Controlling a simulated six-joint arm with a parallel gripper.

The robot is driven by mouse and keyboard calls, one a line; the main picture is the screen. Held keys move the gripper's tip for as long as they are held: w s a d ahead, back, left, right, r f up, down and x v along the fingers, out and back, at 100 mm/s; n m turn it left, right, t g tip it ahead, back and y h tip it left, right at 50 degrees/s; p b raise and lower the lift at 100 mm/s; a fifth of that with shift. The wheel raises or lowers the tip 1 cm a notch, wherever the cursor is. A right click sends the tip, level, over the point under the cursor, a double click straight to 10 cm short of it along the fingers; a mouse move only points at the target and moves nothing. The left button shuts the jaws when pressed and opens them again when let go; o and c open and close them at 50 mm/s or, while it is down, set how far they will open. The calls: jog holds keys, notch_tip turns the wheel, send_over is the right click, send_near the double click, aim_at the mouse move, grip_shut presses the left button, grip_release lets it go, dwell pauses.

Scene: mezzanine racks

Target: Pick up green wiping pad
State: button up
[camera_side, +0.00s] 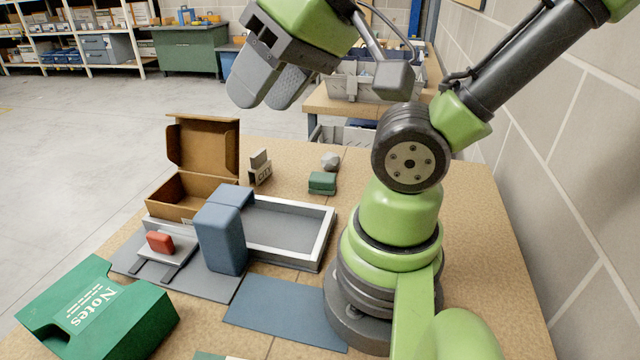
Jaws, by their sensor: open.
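A small dark green block, which looks like the green wiping pad (322,183), lies on the wooden table behind the grey tray and to the left of my arm's base. Nothing covers it. My gripper (264,92) is raised high above the table, up and to the left of the pad in the picture. Its two grey fingers point down and are apart, with nothing between them.
A white-rimmed grey tray (328,236), an upright blue block (221,240), an open cardboard box (190,192) and a small red block (160,242) stand nearby. A grey-white lump (330,160) lies behind the pad. A green "Notes" item (140,325) is front left.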

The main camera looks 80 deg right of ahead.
jog(key=shift+o, duration=0.2)
jog(key=o, duration=0.6)
